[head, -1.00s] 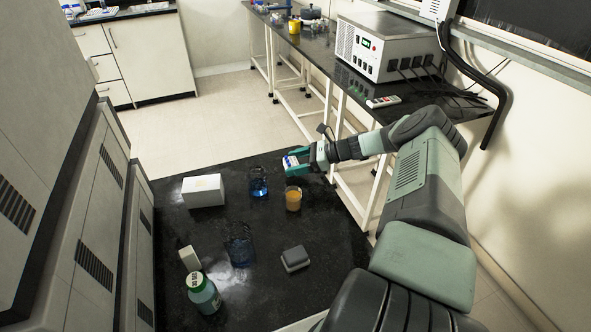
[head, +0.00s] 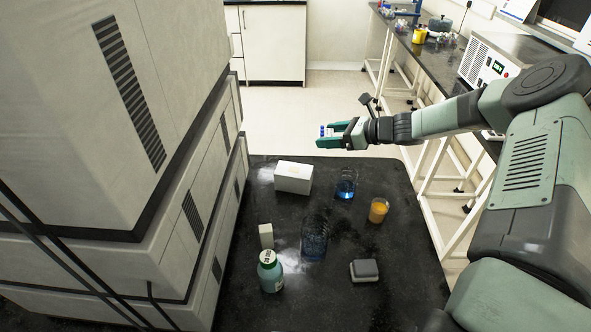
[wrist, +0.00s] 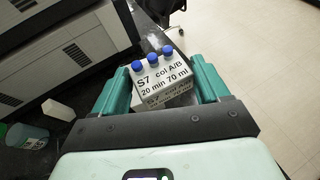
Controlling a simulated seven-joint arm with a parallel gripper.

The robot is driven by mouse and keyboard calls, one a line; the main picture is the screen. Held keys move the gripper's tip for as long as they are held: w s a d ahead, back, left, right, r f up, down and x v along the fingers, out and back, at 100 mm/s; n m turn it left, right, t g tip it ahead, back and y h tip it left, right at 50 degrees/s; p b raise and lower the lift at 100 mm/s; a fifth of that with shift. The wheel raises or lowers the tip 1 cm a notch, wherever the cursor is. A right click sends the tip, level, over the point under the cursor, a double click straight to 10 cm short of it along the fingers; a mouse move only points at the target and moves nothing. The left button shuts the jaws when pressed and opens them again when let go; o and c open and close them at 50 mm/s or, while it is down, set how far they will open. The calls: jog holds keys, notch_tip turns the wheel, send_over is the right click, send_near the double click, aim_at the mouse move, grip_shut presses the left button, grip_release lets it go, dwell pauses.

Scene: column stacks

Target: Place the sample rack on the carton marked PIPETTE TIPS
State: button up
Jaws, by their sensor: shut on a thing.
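My gripper (head: 333,137) is shut on the sample rack (head: 322,131), holding it in the air. In the head view it appears above the table's far edge, higher in the picture than the white carton. In the wrist view the rack (wrist: 163,86) is a white block with three blue caps, between the green fingers (wrist: 163,90). Its label reads "S7 col A/B 20 min 70 ml". A white carton (head: 293,178) sits at the back left of the black table; no marking on it is readable. The rack hides part of the view beneath it in the wrist view.
A blue-liquid beaker (head: 346,185) and an orange-liquid beaker (head: 378,210) stand right of the carton. A tall cabinet (head: 100,130) bounds the left.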

jog(key=s+a+r, duration=0.1)
jog(key=s+a, duration=0.1)
jog(key=a, duration=0.7)
send_over(298, 171)
notch_tip(298, 171, down, 5)
jog(key=shift+f, duration=2.15)
jog(key=shift+f, duration=0.15)
jog(key=o, duration=1.1)
jog(key=shift+c, duration=0.2)
jog(key=shift+r, duration=0.2)
jog(key=v, duration=1.2)
jog(key=shift+d, duration=0.15)
